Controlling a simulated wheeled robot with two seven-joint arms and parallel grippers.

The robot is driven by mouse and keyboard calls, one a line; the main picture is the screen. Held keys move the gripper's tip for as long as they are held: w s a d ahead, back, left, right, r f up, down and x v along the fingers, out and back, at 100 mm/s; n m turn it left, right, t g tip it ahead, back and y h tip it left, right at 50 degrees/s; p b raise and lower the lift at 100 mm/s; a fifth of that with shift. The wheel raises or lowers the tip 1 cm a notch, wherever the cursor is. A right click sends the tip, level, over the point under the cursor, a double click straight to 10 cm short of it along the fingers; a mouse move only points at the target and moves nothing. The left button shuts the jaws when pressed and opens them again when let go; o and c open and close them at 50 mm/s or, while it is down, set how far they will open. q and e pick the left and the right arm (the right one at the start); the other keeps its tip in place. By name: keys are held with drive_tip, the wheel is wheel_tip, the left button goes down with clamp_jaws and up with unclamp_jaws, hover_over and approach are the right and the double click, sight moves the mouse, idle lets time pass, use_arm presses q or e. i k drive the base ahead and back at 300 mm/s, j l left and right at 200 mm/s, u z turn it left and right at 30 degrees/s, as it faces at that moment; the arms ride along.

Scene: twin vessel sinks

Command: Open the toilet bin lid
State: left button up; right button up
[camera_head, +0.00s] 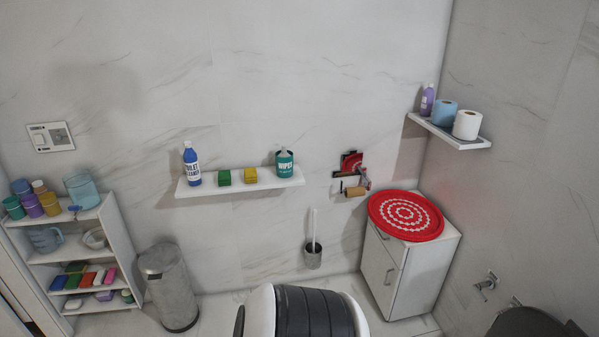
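A grey cylindrical bin (171,291) stands upright on the floor at the lower left, just right of the white shelf unit. Its rounded top (158,258) looks covered, with the lid down, though the fine detail is too small to make out. Neither of my grippers is in view, so no contact with the bin shows.
A white shelf unit (101,214) with cups and sponges stands close left of the bin. A wall shelf (217,189) with bottles hangs above right. A toilet brush holder (313,258) and a white cabinet (422,277) with a red round mat (405,215) are further right.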

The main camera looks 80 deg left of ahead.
sight(157, 260)
drive_tip(key=u, duration=3.9)
drive_tip(key=i+l, duration=0.15)
drive_tip(key=i, duration=0.2)
drive_tip(key=i+l, duration=0.15)
drive_tip(key=i, duration=0.2)
